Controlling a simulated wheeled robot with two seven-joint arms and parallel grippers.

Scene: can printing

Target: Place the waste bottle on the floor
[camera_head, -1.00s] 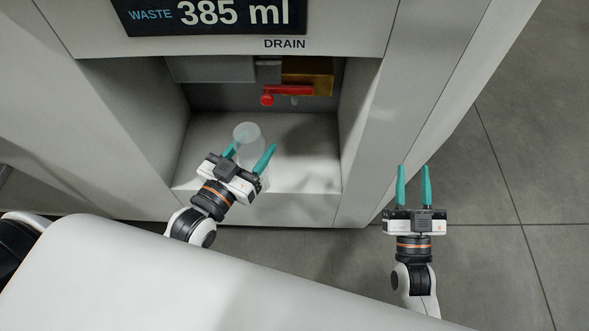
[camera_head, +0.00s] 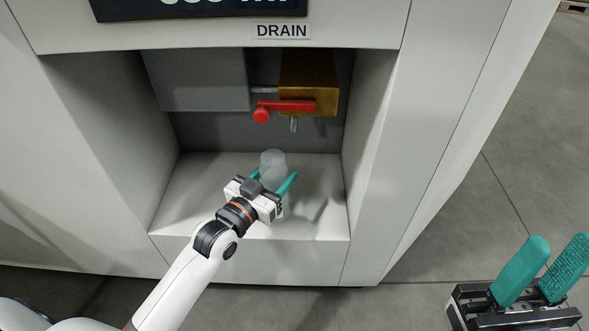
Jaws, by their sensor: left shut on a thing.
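The waste bottle (camera_head: 272,162), translucent and pale, is in the drain recess, upright as far as I can see. My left gripper (camera_head: 272,179) reaches into the recess from the front and is shut on the bottle, with a teal finger on each side. The gripper body hides the bottle's lower part, so I cannot tell whether it touches the recess base. My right gripper (camera_head: 541,271) is at the lower right, outside the machine, with its two teal fingers apart and nothing between them. The grey floor (camera_head: 440,262) shows in front and to the right.
The recess (camera_head: 185,205) has side walls and a front ledge. Above the bottle are a brass valve (camera_head: 322,85) with a red handle (camera_head: 290,106) and a short spout (camera_head: 294,125). The floor to the right of the machine is clear.

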